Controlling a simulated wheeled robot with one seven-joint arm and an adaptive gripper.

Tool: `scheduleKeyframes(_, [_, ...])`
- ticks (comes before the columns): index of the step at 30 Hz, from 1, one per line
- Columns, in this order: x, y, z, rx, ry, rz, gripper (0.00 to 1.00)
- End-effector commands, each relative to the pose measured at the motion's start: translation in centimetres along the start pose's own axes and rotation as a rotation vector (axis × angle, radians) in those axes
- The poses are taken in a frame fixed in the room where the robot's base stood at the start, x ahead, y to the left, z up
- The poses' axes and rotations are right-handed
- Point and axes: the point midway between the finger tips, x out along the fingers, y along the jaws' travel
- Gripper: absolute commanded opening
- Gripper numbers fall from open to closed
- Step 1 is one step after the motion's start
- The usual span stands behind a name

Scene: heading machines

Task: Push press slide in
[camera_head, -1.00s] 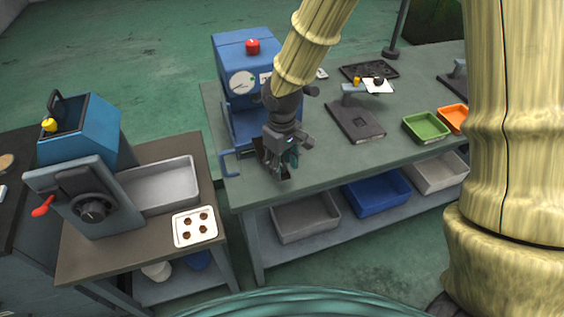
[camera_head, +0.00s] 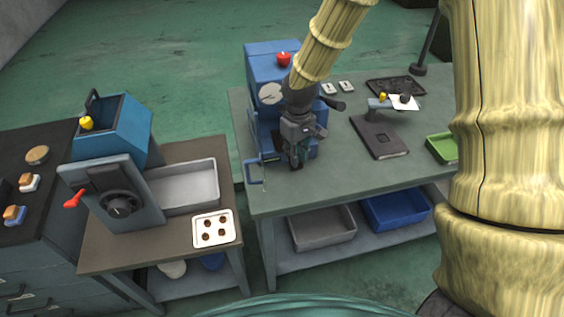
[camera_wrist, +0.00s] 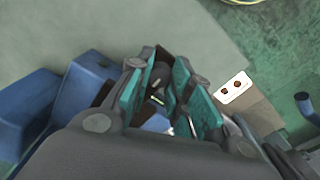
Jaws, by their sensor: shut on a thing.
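The blue press (camera_head: 262,62) stands at the left part of the green-grey bench, with a round white gauge and a red knob on top. My gripper (camera_head: 296,162) is low at the front of the press, pointing down, close to the blue base. In the wrist view my gripper (camera_wrist: 158,100) has its teal pads closed around a small dark part, apparently the press slide's grip. The slide itself is mostly hidden behind my gripper and the press body. Blue parts of the press (camera_wrist: 28,105) show at the left of the wrist view.
A dark flat plate (camera_head: 378,138) and a green tray (camera_head: 440,148) are to the right.

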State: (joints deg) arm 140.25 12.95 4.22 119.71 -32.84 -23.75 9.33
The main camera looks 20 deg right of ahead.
Motion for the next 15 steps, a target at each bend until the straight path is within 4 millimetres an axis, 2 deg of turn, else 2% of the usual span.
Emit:
scheduleKeyframes(4, [0.12,1.09,0.04,0.015,-0.003,-0.001,0.0])
scheduleKeyframes(12, [0.16,1.18,0.12,0.016,-0.003,0.0,0.0])
scheduleKeyframes(13, [0.16,1.18,0.12,0.016,-0.003,0.0,0.26])
scheduleKeyframes(15, [0.16,1.17,0.11,0.016,-0.003,0.0,0.39])
